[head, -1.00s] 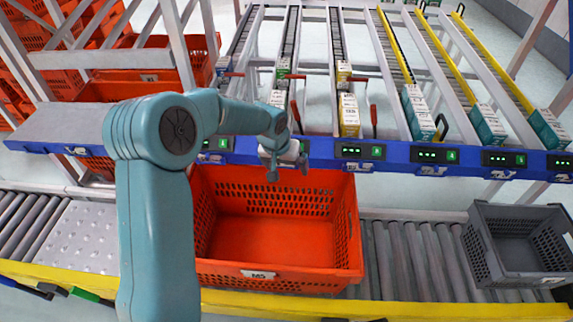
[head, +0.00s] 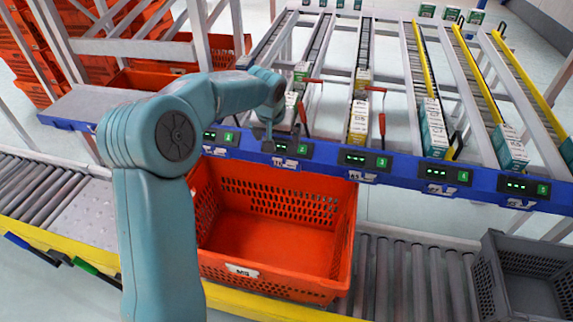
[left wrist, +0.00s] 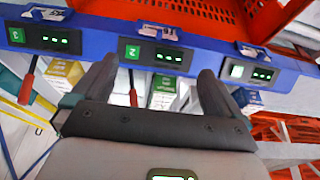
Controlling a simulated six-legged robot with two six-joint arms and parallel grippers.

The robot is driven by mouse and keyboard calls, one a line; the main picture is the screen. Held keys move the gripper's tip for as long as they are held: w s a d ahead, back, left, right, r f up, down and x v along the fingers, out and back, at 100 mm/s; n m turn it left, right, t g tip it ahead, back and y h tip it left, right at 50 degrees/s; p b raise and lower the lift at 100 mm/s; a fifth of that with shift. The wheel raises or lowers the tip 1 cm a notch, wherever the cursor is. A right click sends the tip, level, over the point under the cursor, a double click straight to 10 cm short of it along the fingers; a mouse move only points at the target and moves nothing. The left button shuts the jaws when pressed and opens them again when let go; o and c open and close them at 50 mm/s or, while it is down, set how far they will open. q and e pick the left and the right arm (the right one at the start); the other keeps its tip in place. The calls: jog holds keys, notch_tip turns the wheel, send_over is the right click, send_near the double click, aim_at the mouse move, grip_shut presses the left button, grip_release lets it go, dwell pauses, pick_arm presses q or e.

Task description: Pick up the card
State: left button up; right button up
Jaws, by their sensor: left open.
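I cannot make out a loose flat card; small printed cartons stand at the lower ends of the rack lanes. In the head view, a white and green carton (head: 290,110) stands in lane 2, partly hidden by my left arm. My left gripper (head: 271,137) is just in front of it, above the blue rail, pointing down. In the left wrist view, my open left gripper (left wrist: 153,85) has its fingers apart with nothing held. The green and white carton (left wrist: 162,93) shows between them, beyond the gripper body. My right gripper is not in view.
The blue rail (head: 408,176) with numbered displays crosses in front of the lanes. An empty orange tote (head: 243,270) sits below it on the roller conveyor (head: 392,275). A grey crate (head: 490,275) stands at right. Red levers (head: 382,122) stick up beside lanes.

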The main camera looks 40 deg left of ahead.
pick_arm(q)
send_over(284, 161)
jog(key=s, duration=0.2)
notch_tip(284, 161, down, 9)
jog(key=x, duration=0.3)
jog(key=d+x, duration=0.1)
jog(key=x, duration=0.1)
jog(key=shift+f+p, duration=0.4)
jog(key=shift+f, duration=0.05)
jog(key=c, duration=0.5)
